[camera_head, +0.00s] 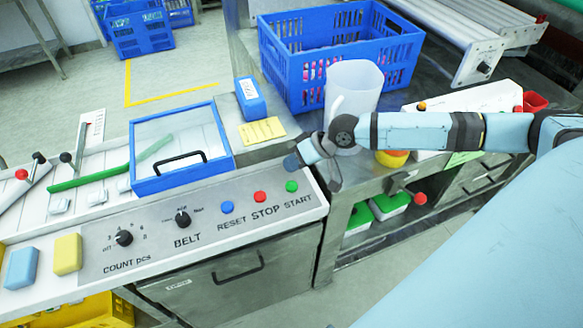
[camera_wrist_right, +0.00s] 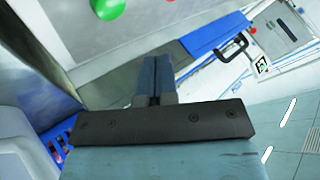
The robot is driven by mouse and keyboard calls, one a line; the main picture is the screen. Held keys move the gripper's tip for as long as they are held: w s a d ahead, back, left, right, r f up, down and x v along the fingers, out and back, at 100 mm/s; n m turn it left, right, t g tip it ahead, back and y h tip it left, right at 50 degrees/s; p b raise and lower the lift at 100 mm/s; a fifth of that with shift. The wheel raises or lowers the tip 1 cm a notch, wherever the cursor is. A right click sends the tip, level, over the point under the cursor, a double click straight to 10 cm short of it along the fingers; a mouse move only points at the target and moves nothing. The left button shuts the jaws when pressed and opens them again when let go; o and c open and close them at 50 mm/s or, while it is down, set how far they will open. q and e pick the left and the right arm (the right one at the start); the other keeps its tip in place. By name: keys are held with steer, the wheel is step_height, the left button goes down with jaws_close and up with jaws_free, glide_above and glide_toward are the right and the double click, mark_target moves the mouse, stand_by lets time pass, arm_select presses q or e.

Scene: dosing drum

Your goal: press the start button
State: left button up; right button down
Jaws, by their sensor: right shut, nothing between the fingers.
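The green start button (camera_head: 292,186) is on the grey control panel, above the word START. My right gripper (camera_head: 293,162) is over the panel's right end, just behind the button in the picture. It looks apart from the button, but the exact gap is hard to judge. In the right wrist view its fingers (camera_wrist_right: 155,76) are together with nothing between them. A round green shape (camera_wrist_right: 107,8) shows at the top of that view, ahead of the fingers; I cannot tell surely whether it is the start button. My left gripper is not in view.
The red stop button (camera_head: 260,197) and blue reset button (camera_head: 227,207) sit left of the start button. A blue-framed lid (camera_head: 225,125), yellow note (camera_head: 262,131), blue crate (camera_head: 270,73) and translucent jug (camera_head: 361,80) stand behind. The space just above the buttons looks clear.

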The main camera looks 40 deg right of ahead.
mark_target(293, 184)
step_height(293, 184, down, 2)
steer(key=shift+f+b, duration=0.25)
steer(key=shift+b, duration=0.45)
steer(key=shift+f, duration=0.95)
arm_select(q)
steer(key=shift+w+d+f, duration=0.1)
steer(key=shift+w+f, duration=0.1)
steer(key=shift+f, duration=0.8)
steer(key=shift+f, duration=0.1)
arm_select(e)
steer(key=shift+f, duration=0.4)
